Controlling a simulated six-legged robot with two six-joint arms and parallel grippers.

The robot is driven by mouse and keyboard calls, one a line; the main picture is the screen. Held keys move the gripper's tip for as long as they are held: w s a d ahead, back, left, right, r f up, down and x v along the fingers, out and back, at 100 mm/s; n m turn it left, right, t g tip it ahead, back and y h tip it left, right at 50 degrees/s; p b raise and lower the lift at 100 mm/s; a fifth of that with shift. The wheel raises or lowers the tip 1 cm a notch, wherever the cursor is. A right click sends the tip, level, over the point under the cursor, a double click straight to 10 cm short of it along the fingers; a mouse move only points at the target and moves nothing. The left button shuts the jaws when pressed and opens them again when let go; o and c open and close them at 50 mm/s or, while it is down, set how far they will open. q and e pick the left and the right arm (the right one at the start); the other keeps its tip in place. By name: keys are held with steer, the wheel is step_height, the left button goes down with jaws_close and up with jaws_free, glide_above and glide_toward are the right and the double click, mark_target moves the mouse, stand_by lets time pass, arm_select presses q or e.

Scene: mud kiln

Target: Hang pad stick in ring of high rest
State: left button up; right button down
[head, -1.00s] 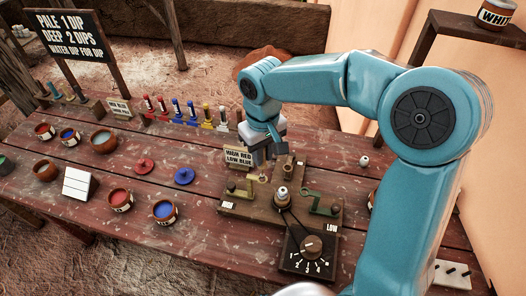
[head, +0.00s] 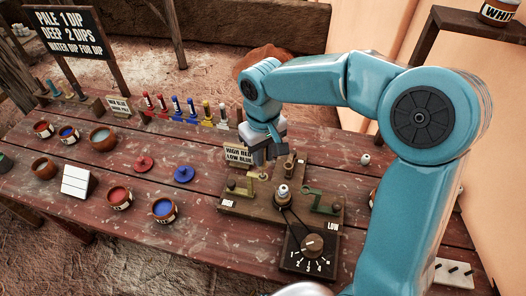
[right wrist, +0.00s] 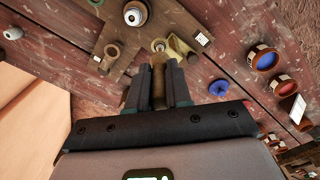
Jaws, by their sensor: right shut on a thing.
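My right gripper (head: 262,158) is over the back left of the wooden rest board (head: 262,212). In the right wrist view my right gripper (right wrist: 157,88) is shut on the pad stick (right wrist: 158,72), a brownish stick between the fingers. Its pale end shows just beyond the fingertips, beside the yellowish high rest (right wrist: 181,46). The high rest (head: 240,187) stands by the HIGH label. I cannot tell whether the stick is inside its ring. The green low rest (head: 318,203) is at the right, by the LOW label. My left gripper is not in view.
Red (head: 144,163) and blue (head: 184,174) discs, paint pots and a row of coloured sticks (head: 185,107) lie left.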

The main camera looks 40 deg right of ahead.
steer(key=shift+f, duration=0.1)
steer(key=shift+f+b, duration=0.65)
steer(key=shift+f, duration=0.05)
steer(key=shift+f, duration=0.15)
steer(key=shift+f+b, duration=0.55)
steer(key=shift+f, duration=0.15)
stand_by(0.4)
steer(key=shift+f+b, duration=0.25)
steer(key=shift+b, duration=0.05)
stand_by(0.3)
steer(key=shift+f+b, duration=0.35)
steer(key=shift+f, duration=0.05)
